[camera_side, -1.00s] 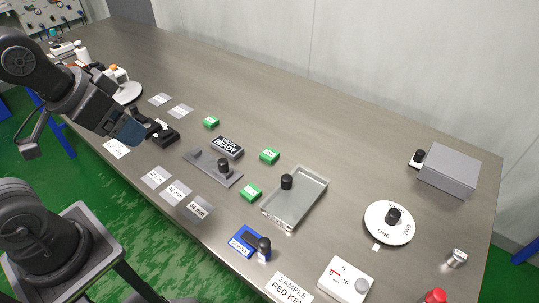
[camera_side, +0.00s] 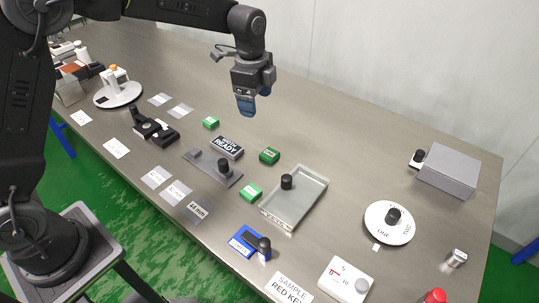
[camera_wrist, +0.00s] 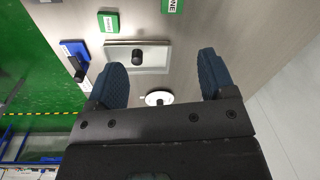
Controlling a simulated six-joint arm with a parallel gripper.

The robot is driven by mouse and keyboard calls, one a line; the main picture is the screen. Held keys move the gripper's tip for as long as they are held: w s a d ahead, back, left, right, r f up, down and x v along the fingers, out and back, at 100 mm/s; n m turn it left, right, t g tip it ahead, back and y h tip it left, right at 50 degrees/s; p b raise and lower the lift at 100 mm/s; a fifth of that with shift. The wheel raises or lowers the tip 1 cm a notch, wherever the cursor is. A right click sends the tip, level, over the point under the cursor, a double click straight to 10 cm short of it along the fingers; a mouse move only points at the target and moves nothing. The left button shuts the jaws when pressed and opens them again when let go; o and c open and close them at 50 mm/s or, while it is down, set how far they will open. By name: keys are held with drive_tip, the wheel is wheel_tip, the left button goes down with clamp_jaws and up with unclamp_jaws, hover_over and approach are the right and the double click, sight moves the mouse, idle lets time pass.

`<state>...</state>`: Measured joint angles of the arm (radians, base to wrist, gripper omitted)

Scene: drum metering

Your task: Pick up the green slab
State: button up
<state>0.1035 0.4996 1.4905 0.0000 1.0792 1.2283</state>
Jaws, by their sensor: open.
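Three small green slabs with white labels lie flat on the metal table. One is at the back left (camera_side: 211,122), one left of the clear tray (camera_side: 250,192), and one behind that tray (camera_side: 269,155). Labels are too small to read in the side view. My gripper (camera_side: 246,106) hangs above the table, fingers pointing down, empty and apart from all three slabs. In the wrist view its blue fingers (camera_wrist: 160,68) are spread wide. Two green slabs show at the top of that view, one whole (camera_wrist: 108,22) and one cut by the edge (camera_wrist: 172,5).
A clear tray (camera_side: 308,211) with a black knob, a "READY" block (camera_side: 228,147), a grey plate (camera_side: 200,166) and a blue block (camera_side: 240,243) stand near the slabs. A white dial (camera_side: 379,229) and a grey box (camera_side: 449,171) are to the right. The back middle table is clear.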

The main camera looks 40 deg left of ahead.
drive_tip(key=w+d+f+m, duration=0.1)
drive_tip(key=w+f+m, duration=0.2)
drive_tip(key=f, duration=0.2)
hover_over(269, 153)
drive_tip(key=shift+g, duration=0.4)
drive_tip(key=f, duration=0.9)
drive_tip(key=shift+s+d+f, duration=0.2)
drive_tip(key=shift+s+d, duration=0.1)
drive_tip(key=shift+w+a+f, duration=0.1)
drive_tip(key=shift+w+f, duration=0.05)
drive_tip(key=shift+f, duration=1.15)
drive_tip(key=shift+w+a+f, duration=0.1)
drive_tip(key=shift+w+f, duration=0.05)
drive_tip(key=shift+f, duration=1.15)
drive_tip(key=shift+c, duration=0.3)
drive_tip(key=c, duration=0.9)
